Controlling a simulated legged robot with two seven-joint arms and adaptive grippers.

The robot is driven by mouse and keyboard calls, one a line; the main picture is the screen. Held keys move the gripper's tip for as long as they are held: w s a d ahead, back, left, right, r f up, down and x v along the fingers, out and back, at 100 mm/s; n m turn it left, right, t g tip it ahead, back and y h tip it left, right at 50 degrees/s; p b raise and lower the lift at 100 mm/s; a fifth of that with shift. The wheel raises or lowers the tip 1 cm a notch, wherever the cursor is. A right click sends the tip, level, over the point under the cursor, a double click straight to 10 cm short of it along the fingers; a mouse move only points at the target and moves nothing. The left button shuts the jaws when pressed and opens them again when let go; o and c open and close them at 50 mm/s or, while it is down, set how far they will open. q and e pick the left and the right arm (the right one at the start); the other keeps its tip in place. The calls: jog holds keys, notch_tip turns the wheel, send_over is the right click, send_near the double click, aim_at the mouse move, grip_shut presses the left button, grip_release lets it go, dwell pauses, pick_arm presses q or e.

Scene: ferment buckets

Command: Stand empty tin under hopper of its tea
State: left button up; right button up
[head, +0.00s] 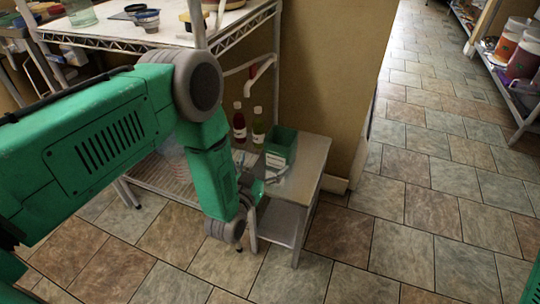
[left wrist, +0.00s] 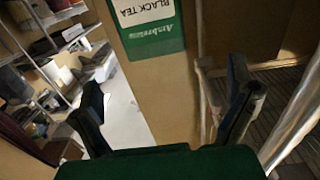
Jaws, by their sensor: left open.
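A green open-topped tin (head: 281,146) with a white label stands on the small side table. Its inside looks dark, and I cannot tell whether it is empty. In the left wrist view a green tin (left wrist: 157,43) has a label reading "BLACK TEA", seen upside down. My left gripper (head: 254,187) is in front of the tin, low beside the table. Its fingers are spread and empty in the left wrist view (left wrist: 165,100), with the tin beyond the fingertips. I see no hopper that I can make out. My right gripper is not in view.
The small table (head: 308,165) has bare top to the right of the tin. A red bottle (head: 239,124) and a green bottle (head: 258,128) stand behind. A wire rack (head: 150,45) holds bowls at upper left.

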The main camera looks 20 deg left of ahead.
aim_at(275, 147)
pick_arm(q)
jog(key=w, duration=0.2)
jog(key=w+b, duration=0.1)
jog(key=w, duration=0.3)
jog(key=shift+w+d, duration=0.25)
jog(key=shift+d, duration=0.1)
jog(key=w, duration=0.1)
jog(key=w+b, duration=0.2)
jog(key=w, duration=0.1)
jog(key=shift+w+d, duration=0.1)
jog(key=shift+d, duration=0.2)
jog(key=shift+w+b, duration=0.4)
jog(key=shift+w, duration=0.1)
jog(key=shift+r, duration=0.1)
jog(key=c, duration=1.6)
jog(key=shift+c, duration=0.2)
